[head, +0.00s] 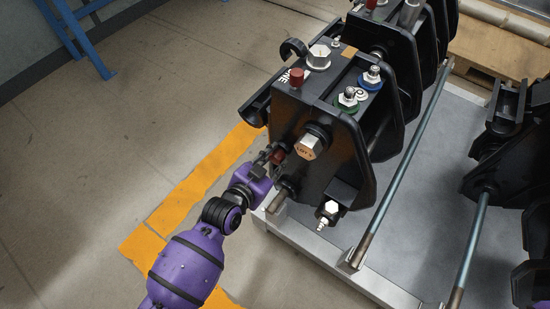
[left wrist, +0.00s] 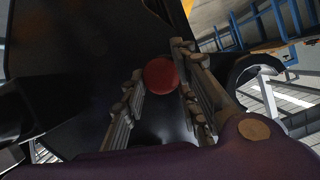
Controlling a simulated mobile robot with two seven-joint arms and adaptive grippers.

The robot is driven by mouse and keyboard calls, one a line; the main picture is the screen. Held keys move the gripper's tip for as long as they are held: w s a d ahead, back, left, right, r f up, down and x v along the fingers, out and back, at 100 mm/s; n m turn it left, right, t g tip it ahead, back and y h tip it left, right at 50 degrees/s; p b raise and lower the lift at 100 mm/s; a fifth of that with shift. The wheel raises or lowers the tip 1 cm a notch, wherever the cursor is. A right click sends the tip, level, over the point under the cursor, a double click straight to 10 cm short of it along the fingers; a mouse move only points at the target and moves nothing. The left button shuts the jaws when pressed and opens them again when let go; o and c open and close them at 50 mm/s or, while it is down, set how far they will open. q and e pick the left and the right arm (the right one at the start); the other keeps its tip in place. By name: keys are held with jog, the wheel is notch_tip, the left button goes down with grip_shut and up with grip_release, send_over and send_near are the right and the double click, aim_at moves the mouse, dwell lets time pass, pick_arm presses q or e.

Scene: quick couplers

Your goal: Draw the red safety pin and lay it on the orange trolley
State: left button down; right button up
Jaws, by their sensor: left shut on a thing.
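The red safety pin (head: 278,157) sits at the side face of the nearest black quick coupler (head: 335,155), low and left of the large hexagonal bolt. Its round red head shows in the left wrist view (left wrist: 160,75), between the two fingers. My left gripper (head: 272,153) is shut on the pin's head, close against the coupler. How far the pin's shaft is in the coupler is hidden. No orange trolley shows in either view.
The couplers stand in a row on a grey metal pallet (head: 395,255) with steel rods (head: 405,165). A red cap (head: 297,76) and blue and green fittings are on top. Orange floor tape (head: 195,190) runs left of the pallet. The floor at left is clear up to a blue frame (head: 85,40).

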pick_arm(q)
jog(key=shift+s+a+p, duration=0.3)
jog(key=shift+s+a, duration=0.1)
jog(key=shift+s, duration=0.25)
jog(key=shift+s+a+p, duration=0.25)
jog(key=shift+s+a, duration=0.1)
jog(key=shift+s, duration=0.3)
jog(key=shift+s+a+p, duration=0.3)
jog(key=shift+s+a, duration=0.1)
jog(key=shift+s, duration=0.25)
jog(key=shift+s+a+p, duration=0.4)
jog(key=shift+s+a, duration=0.4)
jog(key=shift+s, duration=0.1)
pick_arm(e)
jog(key=shift+w+r, duration=0.2)
jog(key=shift+r, duration=0.5)
jog(key=shift+w+r, duration=0.15)
jog(key=shift+r, duration=0.5)
jog(key=shift+s, duration=0.1)
pick_arm(q)
jog(key=shift+s+a+p, duration=0.4)
jog(key=shift+s+a, duration=0.2)
jog(key=shift+s, duration=0.25)
jog(key=shift+s+a+p, duration=0.35)
jog(key=shift+s+a, duration=0.25)
jog(key=shift+s, duration=0.2)
pick_arm(e)
jog(key=shift+a+r, duration=0.1)
jog(key=shift+r, duration=0.65)
